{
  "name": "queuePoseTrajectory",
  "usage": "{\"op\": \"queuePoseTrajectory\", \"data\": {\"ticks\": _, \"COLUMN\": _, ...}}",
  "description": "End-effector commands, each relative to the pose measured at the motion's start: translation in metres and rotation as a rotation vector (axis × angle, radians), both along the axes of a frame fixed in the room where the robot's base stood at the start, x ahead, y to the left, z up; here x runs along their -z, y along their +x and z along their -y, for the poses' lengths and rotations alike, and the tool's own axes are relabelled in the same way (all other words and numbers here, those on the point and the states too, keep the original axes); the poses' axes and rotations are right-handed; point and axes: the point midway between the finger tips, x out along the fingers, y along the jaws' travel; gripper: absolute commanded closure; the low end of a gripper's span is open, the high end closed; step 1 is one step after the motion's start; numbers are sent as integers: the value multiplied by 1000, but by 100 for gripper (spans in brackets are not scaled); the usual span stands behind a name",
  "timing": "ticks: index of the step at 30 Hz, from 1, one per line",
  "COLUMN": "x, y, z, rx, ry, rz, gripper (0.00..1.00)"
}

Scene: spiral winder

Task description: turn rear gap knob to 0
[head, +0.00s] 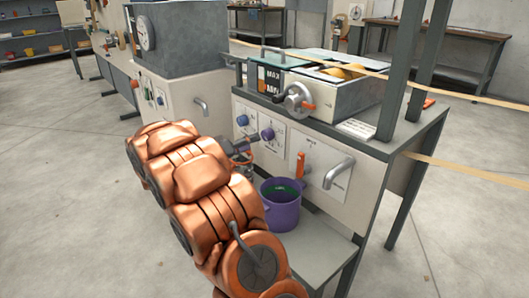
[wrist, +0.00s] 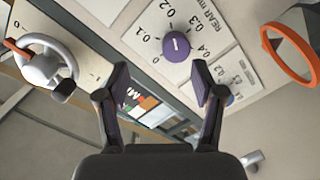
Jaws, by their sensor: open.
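The rear gap knob is the purple round knob (wrist: 177,47) in the wrist view, on a white plate lettered REAR mm with a scale from 0 to 0.4. A short white line marks its face. The line appears to point between the plate's ends, nearer 0.2 than 0, but is too small to read exactly. In the head view the purple knob (head: 267,133) sits on the machine's front panel. My gripper (wrist: 161,72) is open and empty, its fingers apart on either side below the knob in the wrist view, not visibly touching it. In the head view my gripper (head: 244,142) is just left of the knob.
A blue knob (head: 242,120) is left of the purple one. A crank (head: 295,101) stands above, and an orange lever (head: 301,165) and a grey handle (head: 338,173) are to the right. A purple pot (head: 281,208) stands below. An orange ring (wrist: 268,45) is near in the wrist view.

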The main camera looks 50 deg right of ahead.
Motion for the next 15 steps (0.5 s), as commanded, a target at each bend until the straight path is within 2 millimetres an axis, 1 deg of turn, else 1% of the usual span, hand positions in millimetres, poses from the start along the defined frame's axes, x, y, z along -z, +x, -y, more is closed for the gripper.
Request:
{"op": "queuePoseTrajectory", "data": {"ticks": 1, "x": 12, "y": 7, "z": 2, "rx": -11, "ry": -19, "rz": 12, "gripper": 33}}
{"op": "queuePoseTrajectory", "data": {"ticks": 3, "x": 15, "y": 14, "z": 4, "rx": -23, "ry": -39, "rz": 29, "gripper": 33}}
{"op": "queuePoseTrajectory", "data": {"ticks": 6, "x": 17, "y": 19, "z": 7, "rx": -31, "ry": -53, "rz": 41, "gripper": 33}}
{"op": "queuePoseTrajectory", "data": {"ticks": 8, "x": 17, "y": 19, "z": 11, "rx": -32, "ry": -56, "rz": 44, "gripper": 33}}
{"op": "queuePoseTrajectory", "data": {"ticks": 11, "x": 17, "y": 17, "z": 21, "rx": -31, "ry": -55, "rz": 45, "gripper": 33}}
{"op": "queuePoseTrajectory", "data": {"ticks": 15, "x": 18, "y": 15, "z": 42, "rx": -32, "ry": -55, "rz": 43, "gripper": 33}}
